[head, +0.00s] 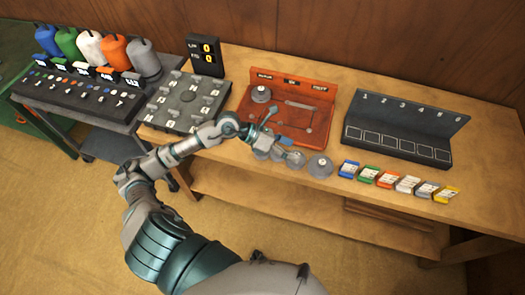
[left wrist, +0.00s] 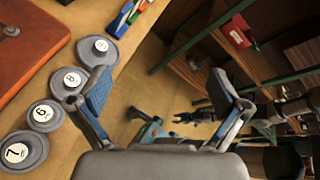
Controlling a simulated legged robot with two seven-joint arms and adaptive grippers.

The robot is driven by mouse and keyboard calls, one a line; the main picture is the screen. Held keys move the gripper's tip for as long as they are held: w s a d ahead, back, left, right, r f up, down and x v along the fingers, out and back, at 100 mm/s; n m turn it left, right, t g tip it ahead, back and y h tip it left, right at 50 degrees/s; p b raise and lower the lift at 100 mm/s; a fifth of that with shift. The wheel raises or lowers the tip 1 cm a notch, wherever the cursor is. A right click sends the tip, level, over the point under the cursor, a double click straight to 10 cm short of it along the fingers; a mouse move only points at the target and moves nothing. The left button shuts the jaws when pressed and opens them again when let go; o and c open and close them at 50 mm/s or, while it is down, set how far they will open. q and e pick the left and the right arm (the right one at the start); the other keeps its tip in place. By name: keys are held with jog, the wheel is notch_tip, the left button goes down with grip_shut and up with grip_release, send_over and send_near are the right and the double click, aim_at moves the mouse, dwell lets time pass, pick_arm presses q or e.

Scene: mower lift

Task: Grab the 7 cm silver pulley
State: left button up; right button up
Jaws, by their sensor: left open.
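The silver pulley marked 7 (left wrist: 15,152) lies flat on the wooden table at the lower left of the left wrist view. Beside it, in a row, lie three more silver pulleys, one marked 6 (left wrist: 42,115), one 8 (left wrist: 70,79) and one with a mark too small to read (left wrist: 99,46). My left gripper (left wrist: 158,92) is open and empty, off to the right of the row in that view. In the head view, the left gripper (head: 278,130) is above the row and hides part of it; the rightmost pulley (head: 319,167) shows clearly. My right gripper (left wrist: 190,117) appears small and dark in the left wrist view.
An orange-red board (head: 297,134) with a silver pulley (head: 261,95) on it is behind the row. A grey pegged plate (head: 187,103) is left. Several coloured blocks (head: 388,179) and a dark numbered rack (head: 400,125) are right. The table's front edge is close.

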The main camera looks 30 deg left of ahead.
pick_arm(q)
jog(key=w+a+f+m+g+y, duration=0.1)
jog(key=a+f+y, duration=0.1)
jog(key=a+y, duration=0.5)
jog(key=a+f+y, duration=0.2)
jog(key=a, duration=0.9)
jog(key=shift+y, duration=0.3)
jog(key=p+x, duration=0.1)
jog(key=x, duration=1)
jog(key=shift+s+d, duration=0.1)
jog(key=shift+d, duration=0.1)
jog(key=x, duration=0.1)
jog(key=p+x, duration=0.1)
jog(key=x, duration=0.3)
jog(key=shift+a, duration=0.35)
jog(key=shift+d+f, duration=0.1)
jog(key=shift+f, duration=0.25)
jog(key=c, duration=1.3)
jog(key=shift+c, duration=0.8)
jog(key=shift+r, duration=0.15)
